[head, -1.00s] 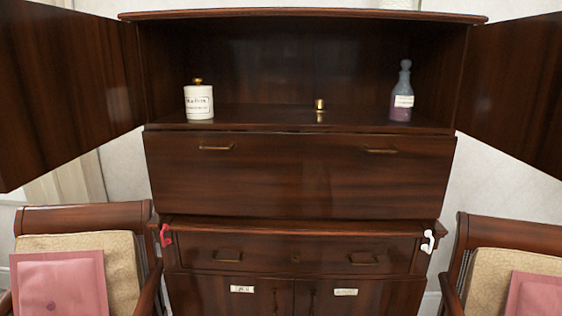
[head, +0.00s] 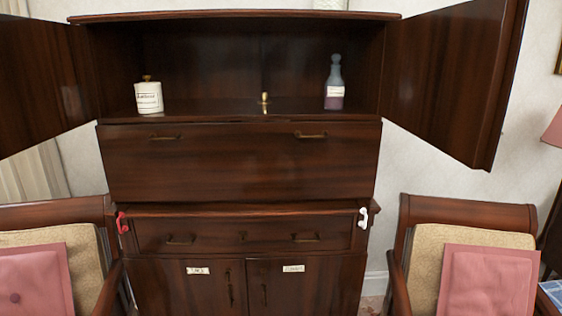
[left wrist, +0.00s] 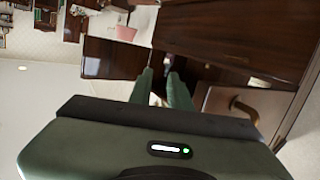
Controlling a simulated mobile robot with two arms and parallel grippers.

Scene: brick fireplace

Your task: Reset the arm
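My left gripper (left wrist: 161,80) shows in the left wrist view. Its two green fingers are apart with a gap between them, and nothing is clearly held in it. Dark wooden furniture (left wrist: 225,45) shows beyond the fingertips, tilted in the picture. Neither of my arms shows in the head view, and my right gripper is in no view.
A dark wood cabinet (head: 240,165) stands ahead with both upper doors swung open. A white jar (head: 149,98), a small brass item (head: 265,103) and a purple-blue bottle (head: 335,85) stand inside. Cushioned chairs flank it, left (head: 85,245) and right (head: 470,213).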

